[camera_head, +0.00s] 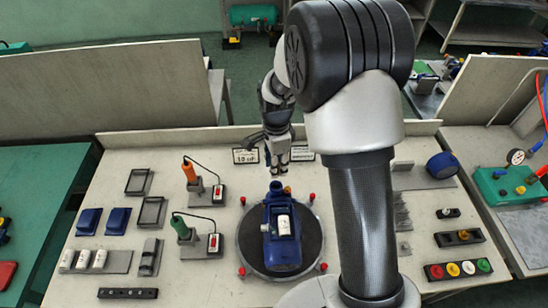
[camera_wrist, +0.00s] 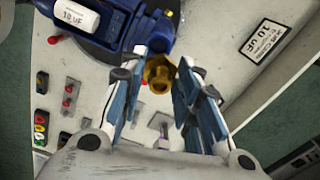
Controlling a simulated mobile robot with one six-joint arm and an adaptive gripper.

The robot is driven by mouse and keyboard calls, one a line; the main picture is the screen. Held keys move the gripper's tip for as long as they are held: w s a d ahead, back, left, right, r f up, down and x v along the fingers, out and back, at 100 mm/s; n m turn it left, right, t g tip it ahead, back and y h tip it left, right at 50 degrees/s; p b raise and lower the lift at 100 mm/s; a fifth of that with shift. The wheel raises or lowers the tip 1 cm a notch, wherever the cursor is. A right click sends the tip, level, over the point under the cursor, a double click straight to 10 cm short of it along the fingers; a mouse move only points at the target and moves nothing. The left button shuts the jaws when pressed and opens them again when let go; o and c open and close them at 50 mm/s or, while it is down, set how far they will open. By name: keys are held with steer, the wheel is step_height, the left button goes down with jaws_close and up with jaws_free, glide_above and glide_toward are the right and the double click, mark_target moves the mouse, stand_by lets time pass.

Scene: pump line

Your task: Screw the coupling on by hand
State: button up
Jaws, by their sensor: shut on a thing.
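The blue pump (camera_head: 284,252) with a white capacitor (camera_head: 283,224) on top stands on a round dark turntable (camera_head: 312,244). The pump (camera_wrist: 125,32) also shows at the top of the wrist view, its capacitor labelled 10 uF (camera_wrist: 77,17). A brass coupling (camera_wrist: 158,75) sits between my fingertips, at the pump's near end in that view. My gripper (camera_wrist: 160,77) is shut on it. In the head view my gripper (camera_head: 277,165) is just behind the pump's far end. I cannot tell whether the coupling touches the pump's thread.
Two corded screwdrivers, orange (camera_head: 189,171) and green (camera_head: 181,227), stand left of the turntable. Blue covers (camera_head: 117,221), frames and white capacitors (camera_head: 83,259) lie farther left. Red pegs (camera_head: 324,267) surround the turntable. Coloured caps (camera_head: 467,268) sit at the right, and my arm hides the bench's right middle.

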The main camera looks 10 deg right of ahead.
steer(key=shift+s+f, duration=0.25)
steer(key=shift+s+f+b, duration=0.1)
steer(key=shift+f+b, duration=0.2)
steer(key=shift+b, duration=0.15)
steer(key=shift+f+b, duration=0.55)
steer(key=shift+f, duration=0.35)
steer(key=shift+f+b, duration=1.1)
steer(key=shift+f, duration=0.5)
steer(key=shift+f, duration=0.25)
steer(key=o, duration=1.1)
steer(key=shift+o, duration=0.2)
steer(key=shift+r, duration=0.1)
steer(key=shift+r+p, duration=2.05)
steer(key=shift+r, duration=0.95)
